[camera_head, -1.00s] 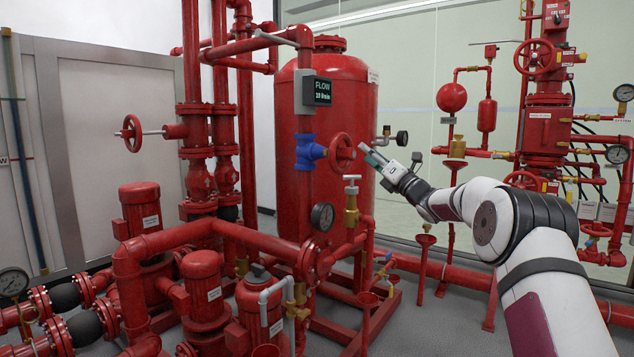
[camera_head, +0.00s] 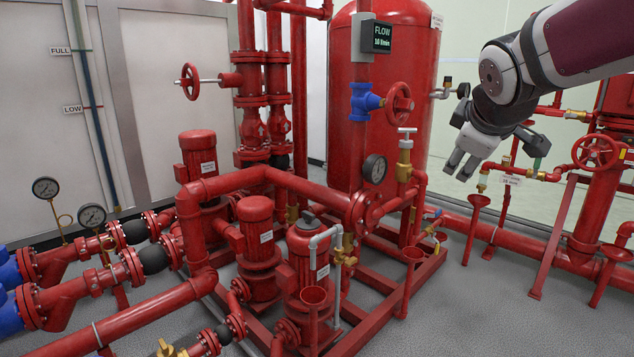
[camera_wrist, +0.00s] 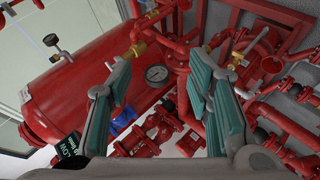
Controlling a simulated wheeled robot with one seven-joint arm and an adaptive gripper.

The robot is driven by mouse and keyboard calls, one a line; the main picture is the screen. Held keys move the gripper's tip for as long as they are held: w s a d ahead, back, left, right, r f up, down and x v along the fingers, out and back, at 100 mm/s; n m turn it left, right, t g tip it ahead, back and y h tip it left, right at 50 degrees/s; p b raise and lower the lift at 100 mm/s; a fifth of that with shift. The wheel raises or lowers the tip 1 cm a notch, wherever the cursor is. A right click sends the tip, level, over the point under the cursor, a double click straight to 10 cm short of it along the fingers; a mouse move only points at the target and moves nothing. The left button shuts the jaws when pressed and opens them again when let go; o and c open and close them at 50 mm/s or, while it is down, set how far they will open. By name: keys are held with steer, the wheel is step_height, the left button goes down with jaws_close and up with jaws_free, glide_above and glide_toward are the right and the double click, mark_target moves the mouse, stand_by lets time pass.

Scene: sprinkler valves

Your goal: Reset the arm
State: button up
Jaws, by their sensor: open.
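My gripper (camera_head: 463,165) hangs at the upper right of the head view, folded downward at the end of my arm. It is apart from the pipework, right of the red tank (camera_head: 410,80). In the wrist view my gripper (camera_wrist: 160,95) shows two teal-padded fingers spread wide with nothing between them. A red handwheel (camera_head: 399,103) on the blue valve body (camera_head: 362,102) stands left of my gripper, with clear space between. The flow display (camera_head: 382,38) above the valve reads what looks like 10 l/min.
Red pumps (camera_head: 258,235) and thick pipes fill the middle and left. A pressure gauge (camera_head: 374,169) and a brass valve (camera_head: 405,158) stand left of my gripper. More red pipework with a handwheel (camera_head: 597,152) is at the right. Grey floor (camera_head: 480,320) is open in front.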

steer(key=s+a+f+m+g+y, duration=0.1)
steer(key=s+a+f+m+g, duration=0.3)
steer(key=s, duration=0.9)
steer(key=s+a+f+m+g+y, duration=0.1)
steer(key=s+f+m+g, duration=0.2)
steer(key=s+f, duration=0.75)
steer(key=s+a+f+m+g+y, duration=0.1)
steer(key=s+a+f+m+g, duration=0.15)
steer(key=s, duration=1.45)
step_height(320, 180, up, 41)
steer(key=t+p, duration=0.3)
steer(key=p, duration=3.5)
steer(key=shift+w+d+f, duration=0.2)
steer(key=shift+w, duration=0.1)
